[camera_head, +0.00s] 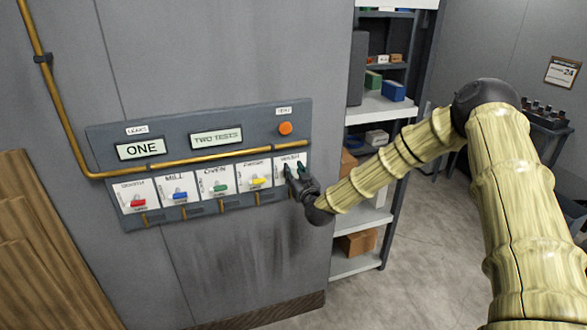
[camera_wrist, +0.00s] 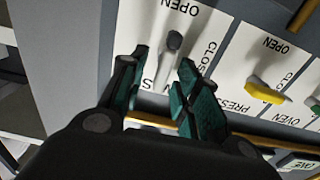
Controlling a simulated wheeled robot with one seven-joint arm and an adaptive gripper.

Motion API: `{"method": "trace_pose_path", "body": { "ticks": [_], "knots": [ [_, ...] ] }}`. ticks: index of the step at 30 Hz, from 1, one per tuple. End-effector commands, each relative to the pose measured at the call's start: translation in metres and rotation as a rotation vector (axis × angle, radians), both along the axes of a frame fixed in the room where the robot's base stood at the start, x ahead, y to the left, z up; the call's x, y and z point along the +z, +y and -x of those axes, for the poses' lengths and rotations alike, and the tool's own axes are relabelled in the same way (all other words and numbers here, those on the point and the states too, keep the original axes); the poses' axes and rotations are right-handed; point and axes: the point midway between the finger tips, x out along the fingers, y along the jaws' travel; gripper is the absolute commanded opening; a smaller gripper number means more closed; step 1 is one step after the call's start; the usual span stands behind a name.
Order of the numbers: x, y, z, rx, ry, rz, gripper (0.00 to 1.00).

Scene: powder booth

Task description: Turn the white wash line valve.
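The white wash line valve shows in the wrist view as a pale lever (camera_wrist: 165,71) with a dark grey pivot knob (camera_wrist: 174,41), on a white plate (camera_wrist: 205,22) marked OPEN and CLOSE. My gripper (camera_wrist: 164,58) is open, with one dark green finger on each side of the lever. A gap shows beside each finger, and I cannot tell whether either touches it. In the head view my gripper (camera_head: 293,168) is at the rightmost plate of the wall panel and hides most of that valve.
The panel (camera_head: 224,141) also carries red (camera_head: 138,203), blue (camera_head: 180,195), green (camera_head: 218,187) and yellow (camera_head: 259,181) valves; the yellow lever is nearest. A brass pipe (camera_head: 205,160) crosses above them. Shelves (camera_head: 375,107) stand right of the wall.

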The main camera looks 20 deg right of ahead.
Motion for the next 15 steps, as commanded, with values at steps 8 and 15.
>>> {"method": "trace_pose_path", "body": {
  "ticks": [8, 15],
  "knots": [
    [0.0, 0.0002, -0.0111, 0.0, 0.0, -0.001, 0.32],
    [-0.0001, 0.0003, -0.011, 0.0, 0.0, -0.001, 0.25]
  ]
}}
